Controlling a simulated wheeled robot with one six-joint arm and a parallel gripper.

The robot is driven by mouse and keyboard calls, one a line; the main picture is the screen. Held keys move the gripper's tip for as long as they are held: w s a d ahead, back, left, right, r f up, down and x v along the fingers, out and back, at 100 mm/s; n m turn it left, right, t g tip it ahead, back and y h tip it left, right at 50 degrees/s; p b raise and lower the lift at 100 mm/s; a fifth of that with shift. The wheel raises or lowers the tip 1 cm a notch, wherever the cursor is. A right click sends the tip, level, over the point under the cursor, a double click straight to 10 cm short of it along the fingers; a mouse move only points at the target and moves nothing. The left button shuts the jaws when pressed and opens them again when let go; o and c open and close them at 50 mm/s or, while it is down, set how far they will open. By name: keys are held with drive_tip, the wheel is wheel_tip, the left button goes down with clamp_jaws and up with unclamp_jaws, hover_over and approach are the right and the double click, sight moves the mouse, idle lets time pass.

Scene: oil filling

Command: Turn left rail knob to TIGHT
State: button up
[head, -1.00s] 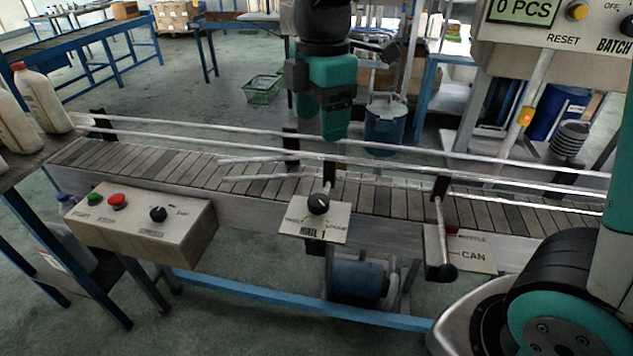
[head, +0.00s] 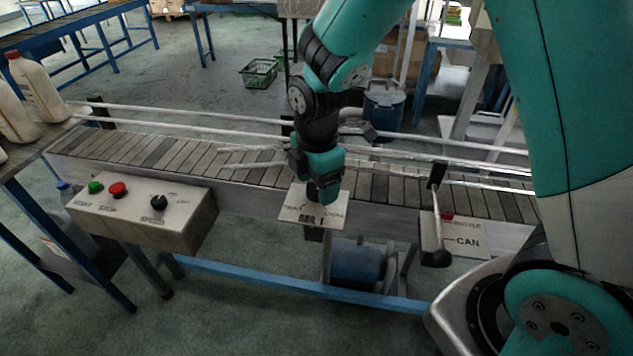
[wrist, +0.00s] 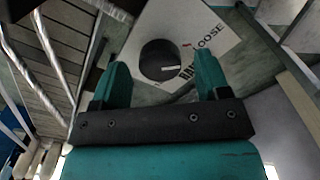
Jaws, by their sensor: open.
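The left rail knob (wrist: 159,60) is a round black knob on a pale label plate (wrist: 200,22), with the word LOOSE readable in the wrist view. In the head view the plate (head: 296,212) is on the conveyor's front side, and my gripper covers most of the knob. My gripper (wrist: 160,75) is open in the wrist view, with one teal finger on each side of the knob and a visible gap to both. In the head view my gripper (head: 323,190) points down at the plate. I cannot tell how deep the fingers reach around the knob.
A control box (head: 150,217) with green and red buttons and another black knob is to the left. A lever (head: 438,228) beside the CAN plate (head: 480,240) is to the right. Metal guide rails (head: 190,120) run along the slatted conveyor. White bottles (head: 38,88) stand at far left.

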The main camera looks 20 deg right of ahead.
drive_tip(key=shift+f, duration=0.5)
drive_tip(key=shift+c, duration=0.2)
drive_tip(key=c, duration=0.9)
